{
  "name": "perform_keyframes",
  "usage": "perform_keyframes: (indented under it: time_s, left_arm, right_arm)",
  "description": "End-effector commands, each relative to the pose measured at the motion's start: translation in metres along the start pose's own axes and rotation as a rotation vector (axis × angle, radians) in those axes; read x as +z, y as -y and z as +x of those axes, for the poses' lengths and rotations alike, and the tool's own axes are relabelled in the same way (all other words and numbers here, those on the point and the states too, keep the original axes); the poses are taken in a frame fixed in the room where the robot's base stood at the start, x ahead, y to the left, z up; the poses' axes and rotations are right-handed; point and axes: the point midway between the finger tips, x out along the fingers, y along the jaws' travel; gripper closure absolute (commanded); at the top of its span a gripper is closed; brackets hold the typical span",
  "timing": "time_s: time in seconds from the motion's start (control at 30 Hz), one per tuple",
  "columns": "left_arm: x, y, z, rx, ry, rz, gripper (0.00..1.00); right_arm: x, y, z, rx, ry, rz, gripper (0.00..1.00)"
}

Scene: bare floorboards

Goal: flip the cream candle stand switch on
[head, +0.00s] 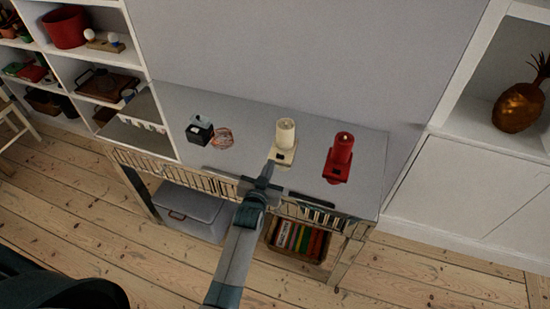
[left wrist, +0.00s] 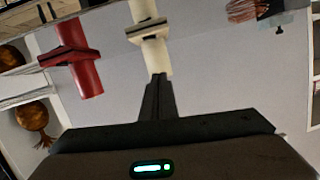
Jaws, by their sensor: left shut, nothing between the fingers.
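The cream candle stand (head: 286,134) stands upright on the grey tabletop, with a dark switch patch (head: 281,157) on the front of its base. My left gripper (head: 268,172) is shut and empty, its tips at the near left edge of that base. In the left wrist view, which is upside down, the cream stand (left wrist: 157,58) is straight beyond the shut fingers (left wrist: 159,82). I cannot tell whether the tips touch it or how the switch is set. My right gripper is not in view.
A red candle stand (head: 341,155) is close on the right. A dark box-like item (head: 199,132) and a reddish wire-like item (head: 223,138) are to the left. A dark flat bar (head: 311,201) lies near the front edge. Shelves (head: 105,62) stand at the left.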

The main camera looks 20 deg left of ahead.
Motion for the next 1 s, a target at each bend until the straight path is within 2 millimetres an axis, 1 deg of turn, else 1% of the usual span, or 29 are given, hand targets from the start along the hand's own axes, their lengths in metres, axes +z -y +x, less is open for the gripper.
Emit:
perform_keyframes:
  time_s: [0.17,0.37,0.63,1.0]
  left_arm:
    - [0.001,-0.001,0.006,0.001,-0.001,-0.001,1.0]
    - [0.003,-0.001,0.024,0.0,-0.002,-0.001,1.0]
    - [0.004,-0.001,0.059,0.0,-0.003,-0.001,1.0]
    - [0.005,-0.001,0.104,0.001,-0.001,-0.001,1.0]
  right_arm:
    - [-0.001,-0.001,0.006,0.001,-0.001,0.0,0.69]
    - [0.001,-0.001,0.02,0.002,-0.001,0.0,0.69]
    - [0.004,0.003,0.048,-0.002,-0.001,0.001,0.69]
    - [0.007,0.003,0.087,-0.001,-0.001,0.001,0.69]
